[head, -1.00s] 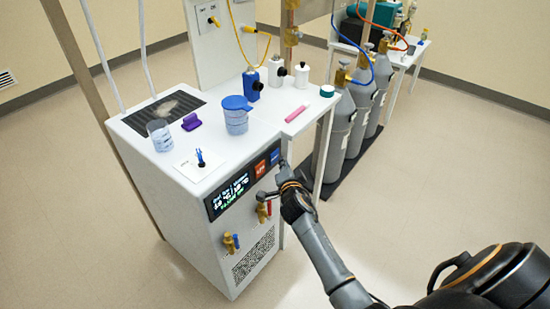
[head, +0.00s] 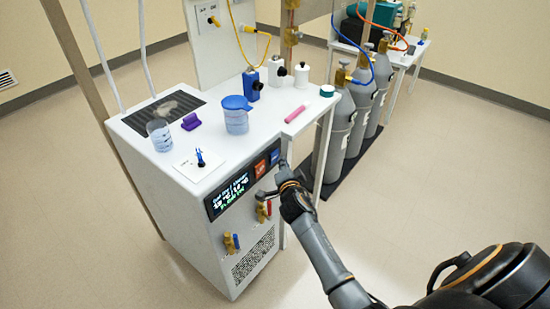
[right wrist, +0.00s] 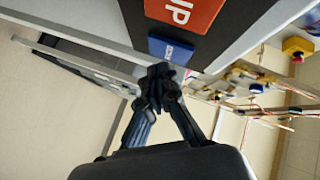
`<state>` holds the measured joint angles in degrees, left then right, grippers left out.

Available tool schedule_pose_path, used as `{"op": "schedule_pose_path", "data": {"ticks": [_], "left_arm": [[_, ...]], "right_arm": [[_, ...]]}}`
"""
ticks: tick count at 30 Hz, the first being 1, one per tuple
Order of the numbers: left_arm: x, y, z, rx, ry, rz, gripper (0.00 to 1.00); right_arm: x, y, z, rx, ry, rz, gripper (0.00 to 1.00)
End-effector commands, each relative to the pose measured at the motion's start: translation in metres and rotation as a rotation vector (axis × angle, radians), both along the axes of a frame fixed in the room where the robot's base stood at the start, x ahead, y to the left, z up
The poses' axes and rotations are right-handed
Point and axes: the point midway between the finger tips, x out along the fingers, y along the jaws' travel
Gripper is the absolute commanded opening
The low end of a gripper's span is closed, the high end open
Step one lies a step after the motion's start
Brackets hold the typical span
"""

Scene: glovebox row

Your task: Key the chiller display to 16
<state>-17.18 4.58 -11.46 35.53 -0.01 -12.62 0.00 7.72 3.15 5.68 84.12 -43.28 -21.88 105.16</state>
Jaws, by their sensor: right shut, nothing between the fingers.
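The chiller (head: 190,215) is a white cabinet with a dark display (head: 231,192) on its front top edge. Its lit text is too small to read surely. Right of the text are an orange button (head: 260,168) and a blue button (head: 274,157). In the right wrist view the orange button (right wrist: 182,12) reads "UP" and the blue button (right wrist: 170,50) lies below it. My right gripper (head: 283,168) is shut and empty, close to the blue button; its fingertips (right wrist: 160,75) are just below that button's edge in the wrist view. I cannot tell whether they touch it. My left gripper is out of view.
A blue-lidded beaker (head: 236,118), a glass beaker (head: 160,136) and a purple piece (head: 191,122) stand on top. Grey gas cylinders (head: 342,128) stand behind on the right.

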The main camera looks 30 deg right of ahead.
Motion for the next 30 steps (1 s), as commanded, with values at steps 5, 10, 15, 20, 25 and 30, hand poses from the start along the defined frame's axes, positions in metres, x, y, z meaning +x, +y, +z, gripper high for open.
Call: {"op": "schedule_pose_path", "data": {"ticks": [5,10,15,20,25,30], "left_arm": [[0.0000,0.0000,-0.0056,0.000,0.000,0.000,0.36],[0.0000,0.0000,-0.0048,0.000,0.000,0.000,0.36],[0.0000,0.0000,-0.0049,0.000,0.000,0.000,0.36],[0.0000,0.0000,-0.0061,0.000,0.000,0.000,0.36],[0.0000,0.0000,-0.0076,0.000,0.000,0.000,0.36],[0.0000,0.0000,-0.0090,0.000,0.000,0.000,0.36]], "right_arm": [[0.0056,0.0026,-0.0012,0.004,-0.001,-0.001,0.00],[0.0059,0.0023,-0.0001,0.001,0.000,-0.001,0.00],[0.0060,0.0024,-0.0001,0.001,0.000,0.000,0.00],[0.0072,0.0029,-0.0003,0.001,0.000,0.000,0.00],[0.0092,0.0035,-0.0004,0.001,-0.001,-0.001,0.00],[0.0109,0.0043,-0.0006,0.002,0.000,-0.001,0.00]]}}
